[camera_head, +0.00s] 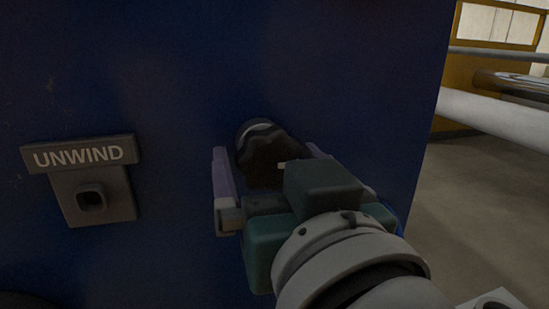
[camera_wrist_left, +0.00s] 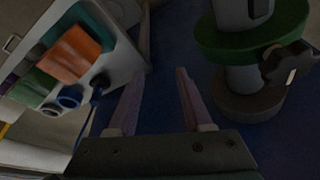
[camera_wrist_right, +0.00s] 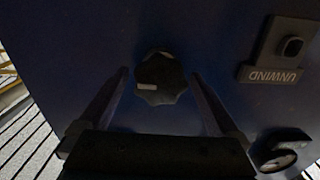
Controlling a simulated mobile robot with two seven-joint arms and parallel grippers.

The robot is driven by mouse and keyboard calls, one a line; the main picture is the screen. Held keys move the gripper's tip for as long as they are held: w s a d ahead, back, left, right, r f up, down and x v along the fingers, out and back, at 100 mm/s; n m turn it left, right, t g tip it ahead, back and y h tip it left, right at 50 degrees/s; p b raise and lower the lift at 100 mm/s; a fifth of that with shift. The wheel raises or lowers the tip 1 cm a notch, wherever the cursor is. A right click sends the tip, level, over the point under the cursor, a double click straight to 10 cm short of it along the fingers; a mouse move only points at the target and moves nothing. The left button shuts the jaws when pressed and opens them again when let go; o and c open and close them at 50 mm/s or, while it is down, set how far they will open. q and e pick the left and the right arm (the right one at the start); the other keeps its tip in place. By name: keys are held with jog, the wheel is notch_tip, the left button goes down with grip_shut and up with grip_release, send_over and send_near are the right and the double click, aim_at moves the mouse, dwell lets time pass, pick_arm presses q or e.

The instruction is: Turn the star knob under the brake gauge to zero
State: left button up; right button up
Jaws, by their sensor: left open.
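The dark star knob (camera_head: 262,158) sits on the blue panel in the head view. It shows more fully in the right wrist view (camera_wrist_right: 162,80), with a pale mark on its left part. My right gripper (camera_wrist_right: 160,76) is open, with one finger on each side of the knob; I see small gaps to it. In the head view my right gripper (camera_head: 272,172) hides the knob's lower part. A dark round fitting with a pale face (camera_wrist_right: 280,156) shows in the right wrist view; I cannot tell whether it is the brake gauge. My left gripper (camera_wrist_left: 152,100) is open and empty.
An UNWIND sign (camera_head: 80,154) with a square fitting (camera_head: 93,200) juts from the panel left of the knob. The left wrist view shows a light cart (camera_wrist_left: 95,35) with coloured items and a green disc (camera_wrist_left: 225,45). Pale rails (camera_head: 490,112) stand right of the panel.

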jog(key=c, duration=1.2)
jog(key=shift+c, duration=0.2)
jog(key=shift+n, duration=0.5)
jog(key=n, duration=0.3)
jog(key=shift+r+n, duration=0.1)
jog(key=shift+n, duration=0.3)
jog(key=n+p, duration=0.1)
jog(key=n, duration=0.3)
jog(key=shift+n, duration=0.3)
jog(key=n+p, duration=0.1)
jog(key=n, duration=0.5)
jog(key=shift+n, duration=1.6)
